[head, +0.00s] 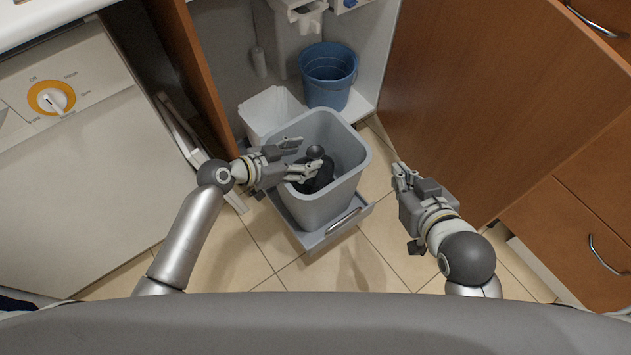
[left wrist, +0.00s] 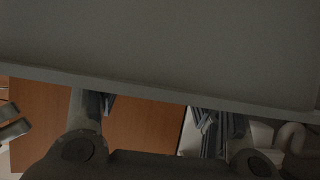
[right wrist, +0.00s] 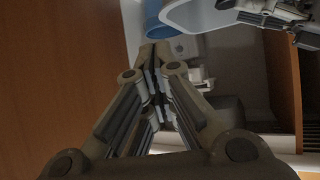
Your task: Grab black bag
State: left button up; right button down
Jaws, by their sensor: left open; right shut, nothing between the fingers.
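The black bag (head: 322,183) lies inside the grey bin (head: 345,200). It shows as a dark crumpled shape with a rounded lump on top, partly hidden by my left gripper. My left gripper (head: 309,156) is open and reaches over the bin's left rim, its fingers above or beside the bag; I cannot tell if they touch it. In the left wrist view my left gripper's fingers (left wrist: 155,112) are spread wide below a large grey surface, and I cannot make out the bag there. My right gripper (head: 400,172) is shut and empty, right of the bin. Its closed fingers (right wrist: 156,60) show in the right wrist view.
The bin stands on a pulled-out tray with a handle (head: 343,221). A white bin (head: 268,108) and a blue bucket (head: 328,75) stand behind it. A brown cabinet door (head: 480,90) is open at right. A white appliance (head: 90,170) stands left. Tiled floor is clear in front.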

aim_at(311, 154)
pick_arm(q)
jog(key=b+x, duration=0.1)
jog(key=x, duration=0.2)
jog(key=shift+w+d, duration=0.3)
jog(key=shift+w+d+f, duration=0.2)
jog(key=shift+d, duration=0.15)
pick_arm(e)
jog(key=w+a+r+t+y, duration=0.1)
jog(key=w+r+t, duration=0.2)
jog(key=r, duration=0.2)
jog(key=shift+w+a+r+t, duration=0.15)
jog(key=shift+a+r+t, duration=0.05)
jog(key=shift+a+t, duration=0.1)
pick_arm(q)
grip_shut()
jog(key=shift+r, duration=0.1)
